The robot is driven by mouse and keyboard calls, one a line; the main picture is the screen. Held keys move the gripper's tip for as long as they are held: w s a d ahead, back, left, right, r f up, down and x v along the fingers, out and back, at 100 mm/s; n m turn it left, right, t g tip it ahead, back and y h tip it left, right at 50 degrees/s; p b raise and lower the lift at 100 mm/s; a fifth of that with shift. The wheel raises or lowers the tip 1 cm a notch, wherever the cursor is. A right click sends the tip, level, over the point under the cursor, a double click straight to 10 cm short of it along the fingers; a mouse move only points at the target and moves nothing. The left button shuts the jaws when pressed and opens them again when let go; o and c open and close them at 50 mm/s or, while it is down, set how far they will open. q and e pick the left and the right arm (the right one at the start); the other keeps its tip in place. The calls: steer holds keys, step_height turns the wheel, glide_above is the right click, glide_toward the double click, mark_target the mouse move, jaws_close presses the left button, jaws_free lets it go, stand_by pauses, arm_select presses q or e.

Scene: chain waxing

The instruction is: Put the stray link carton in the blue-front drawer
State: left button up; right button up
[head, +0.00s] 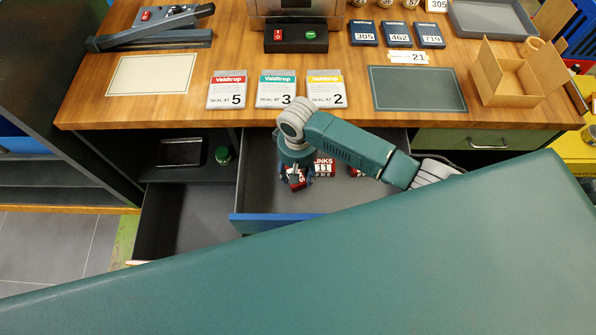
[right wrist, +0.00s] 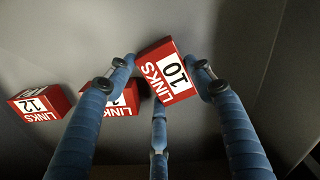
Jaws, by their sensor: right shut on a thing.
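The blue-front drawer (head: 262,223) is pulled open below the bench. My right gripper (head: 296,184) points down into it, shut on a red and white link carton (head: 296,173) marked 10. In the right wrist view this carton (right wrist: 168,72) is tilted between the fingers (right wrist: 160,78), over the grey drawer floor. Two more red link cartons lie in the drawer, one marked 11 (head: 324,166) and one marked 12 (right wrist: 36,105). Whether the held carton touches the floor or the 11 carton, I cannot tell. My left gripper is not in view.
Another open grey compartment (head: 185,215) lies left of the drawer. A shelf above it holds a black tray (head: 180,153) and a green-lidded jar (head: 222,155). A closed green-front drawer (head: 460,139) is at right. Seal cards (head: 277,90) and an open carton (head: 508,75) stand on the bench (head: 190,105).

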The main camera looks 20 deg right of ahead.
steer(key=shift+f, duration=0.15)
steer(key=o, duration=1.1)
steer(key=shift+f, duration=0.1)
steer(key=shift+c, duration=0.2)
step_height(320, 180, up, 12)
steer(key=shift+r, duration=0.2)
